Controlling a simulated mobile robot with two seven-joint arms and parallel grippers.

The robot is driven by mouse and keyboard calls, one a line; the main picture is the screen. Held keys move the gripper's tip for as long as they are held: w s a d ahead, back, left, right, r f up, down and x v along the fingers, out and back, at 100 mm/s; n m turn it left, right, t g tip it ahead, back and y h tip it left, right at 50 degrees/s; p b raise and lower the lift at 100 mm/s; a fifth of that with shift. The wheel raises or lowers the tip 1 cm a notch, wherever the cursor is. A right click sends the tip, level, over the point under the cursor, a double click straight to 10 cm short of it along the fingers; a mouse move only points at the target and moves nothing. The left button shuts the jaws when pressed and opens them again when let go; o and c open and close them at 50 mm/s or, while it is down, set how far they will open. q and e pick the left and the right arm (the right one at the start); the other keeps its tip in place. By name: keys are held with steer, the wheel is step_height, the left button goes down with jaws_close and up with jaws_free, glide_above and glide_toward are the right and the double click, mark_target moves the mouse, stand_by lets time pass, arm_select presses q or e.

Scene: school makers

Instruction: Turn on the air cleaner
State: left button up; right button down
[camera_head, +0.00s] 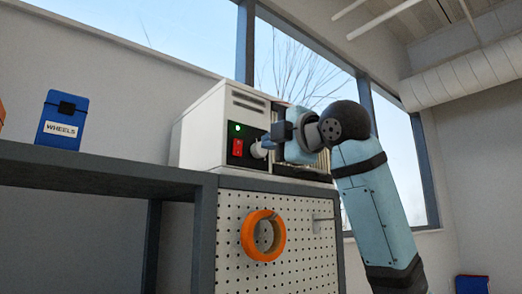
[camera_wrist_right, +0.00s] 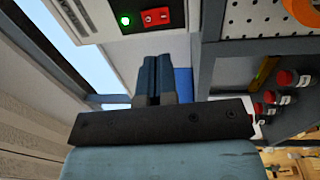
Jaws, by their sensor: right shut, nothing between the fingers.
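The air cleaner (camera_head: 207,125) is a white box on top of the shelf unit. Its black front panel carries a red switch (camera_head: 237,147) and a lit green light (camera_head: 237,128). The wrist view also shows the red switch (camera_wrist_right: 156,17) and the glowing green light (camera_wrist_right: 125,20). My right gripper (camera_head: 260,149) is shut and empty, just right of the switch in the head view. In the wrist view its closed fingertips (camera_wrist_right: 156,60) point at the panel, with a gap below the switch. My left gripper is not in view.
A blue box labelled WHEELS (camera_head: 63,120) stands on the dark shelf (camera_head: 100,165) at left. Below the cleaner, a pegboard (camera_head: 300,255) holds an orange ring (camera_head: 262,235). Several red-capped bottles (camera_wrist_right: 283,77) show at right in the wrist view.

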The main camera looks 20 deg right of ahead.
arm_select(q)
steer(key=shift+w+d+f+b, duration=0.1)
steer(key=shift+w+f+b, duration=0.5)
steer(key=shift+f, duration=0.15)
arm_select(e)
steer(key=v, duration=0.4)
steer(key=shift+w+f, duration=0.1)
steer(key=shift+f, duration=0.25)
